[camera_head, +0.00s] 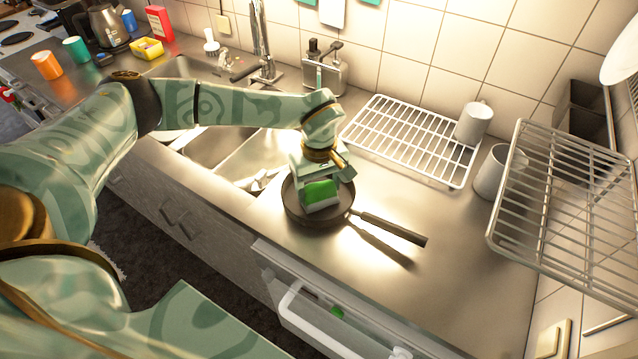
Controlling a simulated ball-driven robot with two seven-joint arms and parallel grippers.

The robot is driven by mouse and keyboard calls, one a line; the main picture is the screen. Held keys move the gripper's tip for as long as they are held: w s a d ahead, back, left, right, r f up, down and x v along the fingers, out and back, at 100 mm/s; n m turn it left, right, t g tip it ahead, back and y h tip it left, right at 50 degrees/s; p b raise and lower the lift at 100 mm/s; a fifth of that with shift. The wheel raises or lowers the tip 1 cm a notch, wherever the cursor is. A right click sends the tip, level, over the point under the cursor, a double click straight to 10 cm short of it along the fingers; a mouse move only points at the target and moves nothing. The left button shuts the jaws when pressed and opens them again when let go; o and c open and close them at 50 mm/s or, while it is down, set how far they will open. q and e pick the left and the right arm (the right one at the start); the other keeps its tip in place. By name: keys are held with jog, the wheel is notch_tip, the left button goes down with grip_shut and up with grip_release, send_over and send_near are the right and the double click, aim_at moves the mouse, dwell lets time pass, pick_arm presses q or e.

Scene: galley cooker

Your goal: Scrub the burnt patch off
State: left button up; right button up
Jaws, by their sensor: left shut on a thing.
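A dark frying pan (297,211) lies on the steel counter just right of the sink, its long handle pointing to the lower right. My left gripper (321,180) is over the pan, shut on a green and white sponge (320,195). The sponge is inside the pan's rim, low over or on its base; I cannot tell whether it touches. The burnt patch cannot be made out; the sponge and gripper cover much of the pan's inside. My right gripper is not in view.
A white wire rack (415,138) with a white mug (473,123) stands behind the pan. A second mug (491,172) and a raised wire shelf (570,205) are at right. The sink (215,147) is left. Counter right of the pan is clear.

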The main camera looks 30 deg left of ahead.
pick_arm(q)
jog(key=shift+f, duration=0.55)
jog(key=shift+f, duration=0.1)
dwell(1.0)
